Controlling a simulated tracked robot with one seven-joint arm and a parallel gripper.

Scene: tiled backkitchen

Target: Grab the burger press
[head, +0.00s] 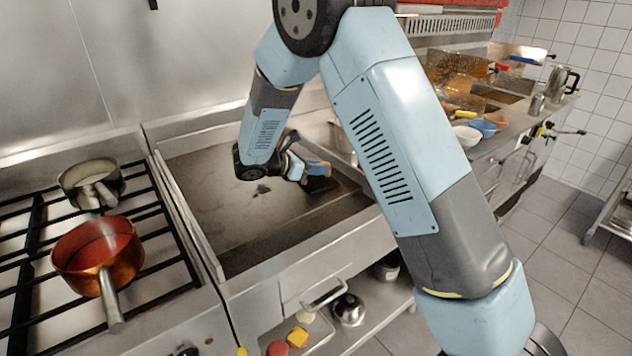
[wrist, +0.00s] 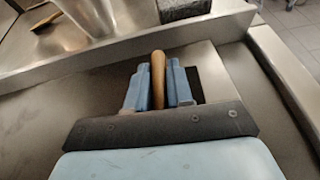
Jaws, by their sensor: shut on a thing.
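The burger press has a wooden handle and a dark flat plate. In the head view the burger press (head: 320,185) is on the right part of the steel griddle (head: 225,205), at the end of my arm. My gripper (head: 308,168) is down at it. In the wrist view the blue fingers of my gripper (wrist: 158,76) are shut on the wooden handle of the burger press (wrist: 158,62), one on each side. A dark corner of the plate shows beside the right finger. The rest of the plate is hidden, and I cannot tell whether it touches the griddle.
A copper pot (head: 98,255) and a grey pot (head: 90,185) stand on the stove grates at left. The griddle has raised metal edges. A metal container (wrist: 88,14) and a grey block (wrist: 183,9) are beyond the rim. The griddle's left part is mostly clear.

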